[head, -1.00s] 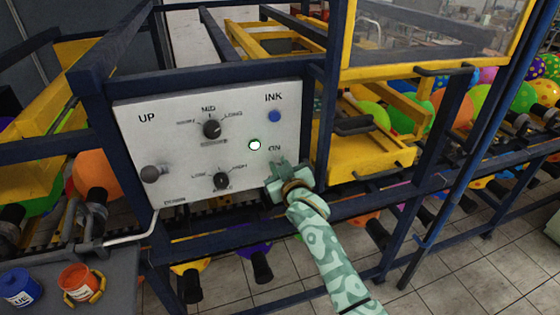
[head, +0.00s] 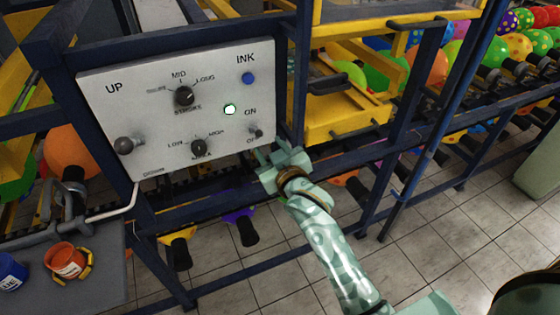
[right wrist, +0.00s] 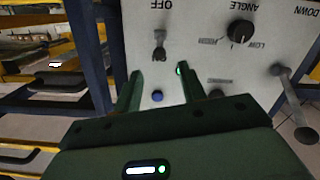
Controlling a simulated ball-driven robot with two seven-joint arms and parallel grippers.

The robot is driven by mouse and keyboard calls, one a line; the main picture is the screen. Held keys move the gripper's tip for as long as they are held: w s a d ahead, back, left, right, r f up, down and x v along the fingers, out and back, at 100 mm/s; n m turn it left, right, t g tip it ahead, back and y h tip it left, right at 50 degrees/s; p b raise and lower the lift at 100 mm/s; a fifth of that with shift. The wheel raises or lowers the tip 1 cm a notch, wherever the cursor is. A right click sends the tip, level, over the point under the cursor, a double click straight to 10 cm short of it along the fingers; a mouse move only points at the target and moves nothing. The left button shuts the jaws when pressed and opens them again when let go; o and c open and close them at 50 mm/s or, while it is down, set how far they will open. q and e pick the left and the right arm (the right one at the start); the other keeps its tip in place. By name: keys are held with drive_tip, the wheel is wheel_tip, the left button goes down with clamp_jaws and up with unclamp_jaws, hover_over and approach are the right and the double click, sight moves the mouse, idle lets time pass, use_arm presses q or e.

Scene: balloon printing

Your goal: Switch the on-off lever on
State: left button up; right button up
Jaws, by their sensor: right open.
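The on-off lever (head: 257,133) is a small dark toggle on the right side of the white control panel (head: 120,95), with ON printed above it and OFF below. In the head view it sits close to the OFF label. In the right wrist view the panel looks upside down, and the lever (right wrist: 160,43) stands ahead of my fingers. My right gripper (head: 268,163) is open and empty, just below the panel's lower right corner in the head view. In the right wrist view, the two green fingers (right wrist: 161,74) are apart, with the lever between their lines. My left gripper is out of view.
The panel also carries a lit round lamp (head: 230,109), a blue ink button (head: 248,78), two black dials and an UP/DOWN lever (head: 125,145). Dark blue frame bars surround it. Paint cans, one orange (head: 65,262), stand at lower left. Balloons lie on the right.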

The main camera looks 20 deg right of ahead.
drive_tip(key=s, duration=0.6)
drive_tip(key=shift+s+r, duration=0.15)
drive_tip(key=shift+r, duration=0.15)
wheel_tip(320, 180, down, 21)
drive_tip(key=s+a+g+y+b, duration=0.1)
drive_tip(key=s+a+g+b, duration=0.1)
drive_tip(key=g, duration=0.2)
drive_tip(key=s+f+g+b, duration=0.2)
drive_tip(key=s+f, duration=0.3)
drive_tip(key=f, duration=0.5)
drive_tip(key=s+f+g+b, duration=0.2)
drive_tip(key=s+f, duration=0.4)
drive_tip(key=f, duration=0.5)
drive_tip(key=s+d+f+g+b, duration=0.4)
drive_tip(key=s+f, duration=0.8)
drive_tip(key=s, duration=0.3)
drive_tip(key=s+d+f+g+h+b, duration=0.1)
drive_tip(key=s+d+f+g+b, duration=0.3)
drive_tip(key=s+f, duration=0.8)
drive_tip(key=s+d+b, duration=0.1)
drive_tip(key=s, duration=0.3)
drive_tip(key=shift+d+f+h, duration=0.2)
drive_tip(key=shift+h, duration=0.1)
